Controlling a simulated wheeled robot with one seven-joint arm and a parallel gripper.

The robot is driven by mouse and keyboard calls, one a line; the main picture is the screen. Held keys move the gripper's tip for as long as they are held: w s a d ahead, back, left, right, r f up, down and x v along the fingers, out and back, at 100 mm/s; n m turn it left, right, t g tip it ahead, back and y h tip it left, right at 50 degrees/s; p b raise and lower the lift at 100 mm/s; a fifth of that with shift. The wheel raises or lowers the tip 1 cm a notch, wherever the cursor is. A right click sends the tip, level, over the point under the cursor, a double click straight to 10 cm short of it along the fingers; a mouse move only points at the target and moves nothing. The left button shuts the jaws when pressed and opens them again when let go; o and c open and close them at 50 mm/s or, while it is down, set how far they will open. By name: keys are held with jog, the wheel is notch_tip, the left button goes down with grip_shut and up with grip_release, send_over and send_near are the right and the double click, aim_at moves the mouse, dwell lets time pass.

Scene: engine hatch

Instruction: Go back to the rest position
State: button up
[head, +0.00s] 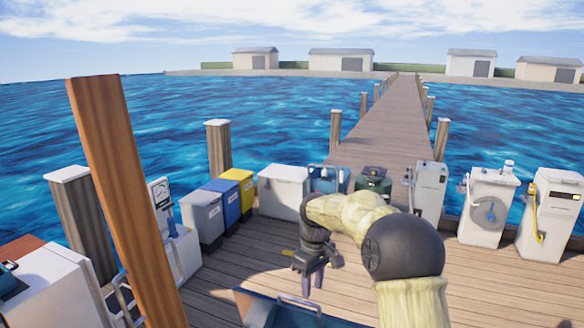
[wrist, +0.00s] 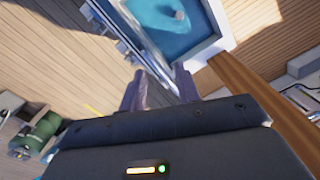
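My gripper (head: 312,284) hangs over the wooden deck near the middle of the head view, with its fingers pointing down. In the wrist view, the two fingers of my gripper (wrist: 160,76) stand apart with a gap between them. I see nothing held in that gap. My arm reaches in from the lower right of the head view and bends down at the wrist. A blue open hatch panel (head: 268,314) with a metal handle is just below the gripper at the bottom edge. In the wrist view, a white-rimmed opening (wrist: 208,48) with a teal inside lies beyond the fingertips.
A slanted wooden plank (head: 122,195) rises at the left. A white pump cabinet (head: 487,208) and others stand at the right. Bare deck (head: 470,290) lies right of my arm.

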jog(key=s+d+f+m+t+b, duration=0.1)
jog(key=s+d+f+m, duration=0.2)
jog(key=s, duration=0.5)
jog(key=s+d+f+m+t+b, duration=0.1)
jog(key=s+d+f+m+b, duration=0.1)
jog(key=s, duration=0.6)
jog(key=s+d+f+m+t+b, duration=0.1)
jog(key=s+d+f+m, duration=0.2)
jog(key=s, duration=0.6)
jog(key=shift+d+f+m, duration=0.35)
jog(key=shift+d+m, duration=0.15)
jog(key=shift+d, duration=0.55)
